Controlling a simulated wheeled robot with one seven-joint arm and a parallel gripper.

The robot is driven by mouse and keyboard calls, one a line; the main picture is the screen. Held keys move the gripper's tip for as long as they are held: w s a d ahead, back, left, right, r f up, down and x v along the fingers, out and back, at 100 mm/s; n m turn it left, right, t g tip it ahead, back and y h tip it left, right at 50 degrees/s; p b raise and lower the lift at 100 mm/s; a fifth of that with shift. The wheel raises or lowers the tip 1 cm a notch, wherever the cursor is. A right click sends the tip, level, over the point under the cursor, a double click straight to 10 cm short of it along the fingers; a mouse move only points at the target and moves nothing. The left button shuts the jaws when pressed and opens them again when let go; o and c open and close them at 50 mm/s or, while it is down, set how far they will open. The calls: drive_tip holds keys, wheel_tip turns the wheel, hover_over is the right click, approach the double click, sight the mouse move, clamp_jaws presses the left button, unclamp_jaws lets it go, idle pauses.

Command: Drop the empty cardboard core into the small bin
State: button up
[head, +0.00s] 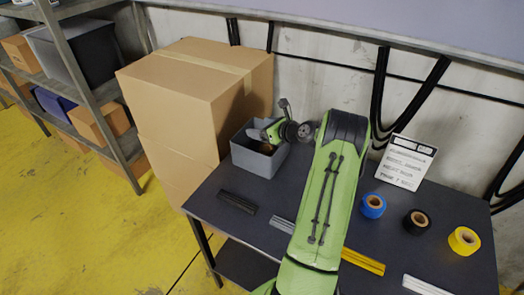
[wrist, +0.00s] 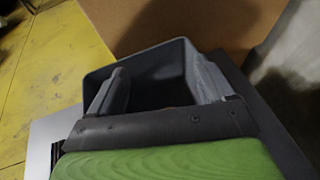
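The small grey bin (head: 258,163) stands on the dark table at its back left corner. My gripper (head: 262,136) is over the bin's opening, pointing down into it. In the wrist view my gripper (wrist: 162,88) has its two fingers spread wide with nothing between them, and the bin (wrist: 150,62) lies beyond them with a dark interior. A small brown patch (head: 267,149) shows inside the bin in the head view. It may be the cardboard core, but it is too small and covered to be sure.
Stacked cardboard boxes (head: 195,95) stand left of the bin. Blue (head: 373,205), black (head: 417,222) and yellow (head: 464,240) tape rolls sit on the table's right side, near a white sign (head: 405,162). Dark (head: 237,202), grey and yellow (head: 363,261) strips lie along the front.

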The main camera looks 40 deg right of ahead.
drive_tip(key=p+v, duration=0.2)
drive_tip(key=v, duration=1.3)
drive_tip(key=shift+s+r+p, duration=0.2)
drive_tip(key=shift+s+p, duration=0.15)
drive_tip(key=shift+p, duration=0.05)
drive_tip(key=shift+w, duration=0.1)
drive_tip(key=w+a+r+n+g+y+p, duration=0.1)
drive_tip(key=w+a+r+n+g, duration=0.15)
drive_tip(key=a+n, duration=0.5)
drive_tip(key=w+a+r+n+g, duration=0.15)
drive_tip(key=a+r+n, duration=0.3)
drive_tip(key=a, duration=0.55)
drive_tip(key=w+a+r+n+g+y+p, duration=0.1)
drive_tip(key=a+r+n+g, duration=0.15)
drive_tip(key=a+n, duration=0.5)
drive_tip(key=s+a+r+n+h, duration=0.1)
drive_tip(key=s+a+r+n, duration=0.1)
drive_tip(key=s+a+n, duration=0.4)
drive_tip(key=s+a+r+n+g+h, duration=0.1)
drive_tip(key=s+a+r+n, duration=0.1)
drive_tip(key=s+a+n, duration=0.4)
drive_tip(key=s+n, duration=0.4)
drive_tip(key=s, duration=0.2)
drive_tip(key=shift+s+a+p, duration=0.2)
drive_tip(key=shift+s+p, duration=0.15)
drive_tip(key=shift+s, duration=0.05)
